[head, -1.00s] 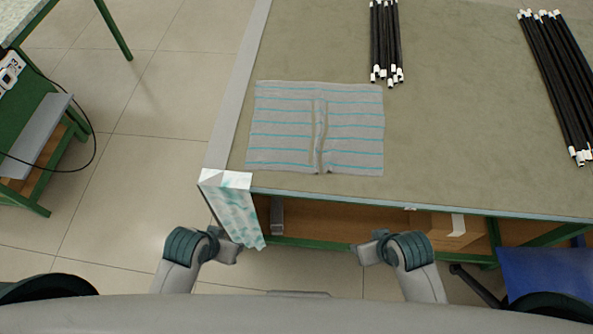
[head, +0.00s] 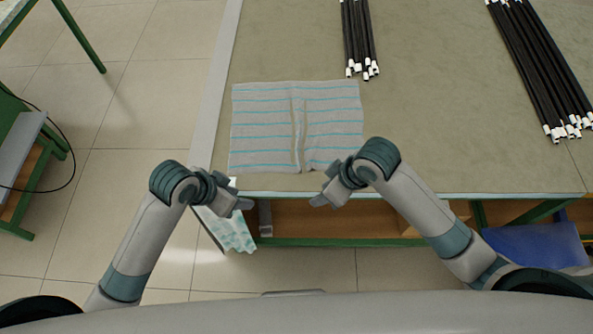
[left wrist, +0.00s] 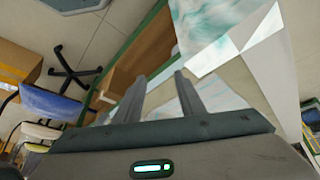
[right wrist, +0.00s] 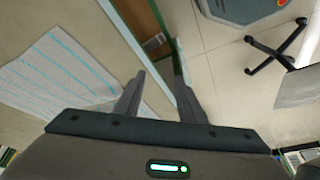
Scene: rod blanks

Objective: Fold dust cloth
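The dust cloth (head: 265,125) is grey with teal stripes. It lies spread on the table near the front left corner, with a raised crease running front to back right of its middle. Part of it shows in the right wrist view (right wrist: 60,75). My left gripper (head: 246,204) is at the table's front edge, in front of the cloth and apart from it. In the left wrist view its fingers (left wrist: 160,90) are apart and empty. My right gripper (head: 318,202) is at the front edge, near the cloth's front right corner. In the right wrist view its fingers (right wrist: 158,85) are apart and empty.
Black rods with white ends lie in a bundle (head: 358,35) behind the cloth, and another bundle (head: 540,70) lies far right. The table (head: 440,140) is bare between them. A white and teal patterned piece (head: 232,232) hangs at the front left corner. A blue seat (head: 540,247) stands at front right.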

